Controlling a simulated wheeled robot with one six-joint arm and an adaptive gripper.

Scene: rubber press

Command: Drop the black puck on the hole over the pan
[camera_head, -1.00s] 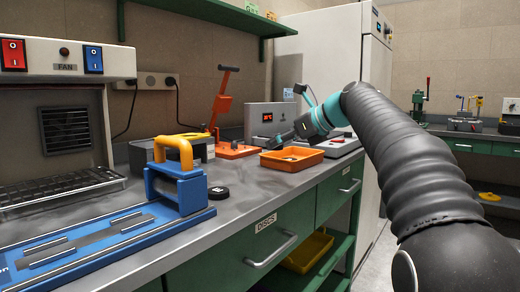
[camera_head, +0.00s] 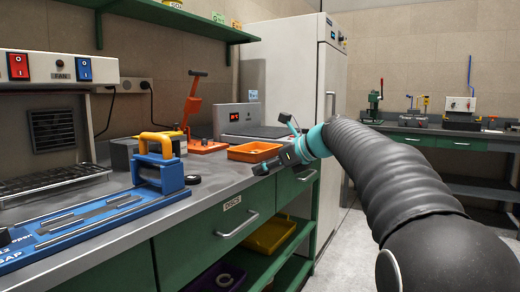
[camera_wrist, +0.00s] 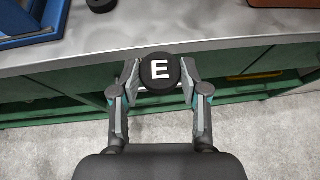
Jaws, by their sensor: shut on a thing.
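The black puck (camera_wrist: 160,71), with a white letter E on its top, is held between the two fingers of my gripper (camera_wrist: 160,78) in the wrist view. It is over the gap in front of the bench edge, with floor showing below. In the head view my gripper (camera_head: 272,166) is beside the near edge of the orange tray; the puck is not clear there. I cannot make out a hole over a pan in either view.
The grey bench (camera_head: 225,183) carries a blue device with a yellow handle (camera_head: 160,171), a loose black disc (camera_head: 192,179), an orange lever tool (camera_head: 195,115), an orange tray (camera_head: 255,151) and a red-display unit (camera_head: 238,117). Below is a drawer (camera_head: 225,222). Floor at right is free.

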